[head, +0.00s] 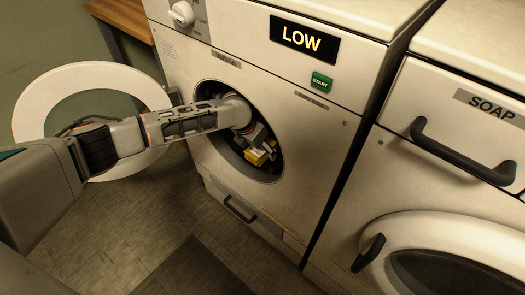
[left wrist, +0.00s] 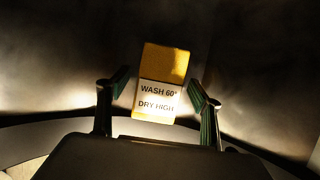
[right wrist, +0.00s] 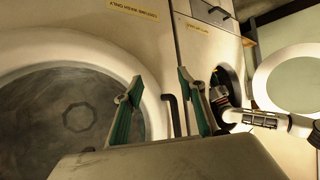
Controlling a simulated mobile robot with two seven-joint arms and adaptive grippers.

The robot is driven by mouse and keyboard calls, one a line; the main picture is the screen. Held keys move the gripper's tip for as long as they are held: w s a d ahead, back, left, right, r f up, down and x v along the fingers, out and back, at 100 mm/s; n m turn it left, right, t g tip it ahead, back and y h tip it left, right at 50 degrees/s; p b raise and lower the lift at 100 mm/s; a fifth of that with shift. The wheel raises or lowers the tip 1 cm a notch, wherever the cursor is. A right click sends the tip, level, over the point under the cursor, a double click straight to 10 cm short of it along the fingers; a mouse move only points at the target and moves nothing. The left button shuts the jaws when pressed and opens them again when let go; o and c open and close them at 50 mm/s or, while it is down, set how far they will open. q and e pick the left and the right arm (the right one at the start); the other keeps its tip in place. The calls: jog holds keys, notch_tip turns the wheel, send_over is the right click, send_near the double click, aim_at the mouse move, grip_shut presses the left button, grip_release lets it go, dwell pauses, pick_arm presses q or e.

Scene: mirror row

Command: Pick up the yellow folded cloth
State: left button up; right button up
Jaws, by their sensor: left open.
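The yellow folded cloth (left wrist: 164,62) is inside the dark drum, with a white label reading "WASH 60°" and "DRY HIGH" facing my left wrist camera. It also shows as a small yellow patch in the head view (head: 257,157), partly covered by my gripper. My left gripper (left wrist: 157,79) is open, with one finger on each side of the cloth and gaps visible between fingers and cloth. My left arm reaches through the round opening of the machine marked "LOW" (head: 307,40). My right gripper (right wrist: 157,82) is open and empty, in front of the machines.
The machine's round white door (head: 35,98) stands open at left, beside my left arm. The opening's rim (left wrist: 45,135) lies close below the left gripper. A second machine with a "SOAP" drawer (head: 491,104) and closed round door (head: 440,222) stands right. A wooden bench (head: 128,16) is behind.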

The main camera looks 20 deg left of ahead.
pick_arm(q)
jog(key=shift+w+r, duration=0.15)
jog(key=shift+f, duration=0.35)
dwell(0.3)
jog(key=c, duration=1.2)
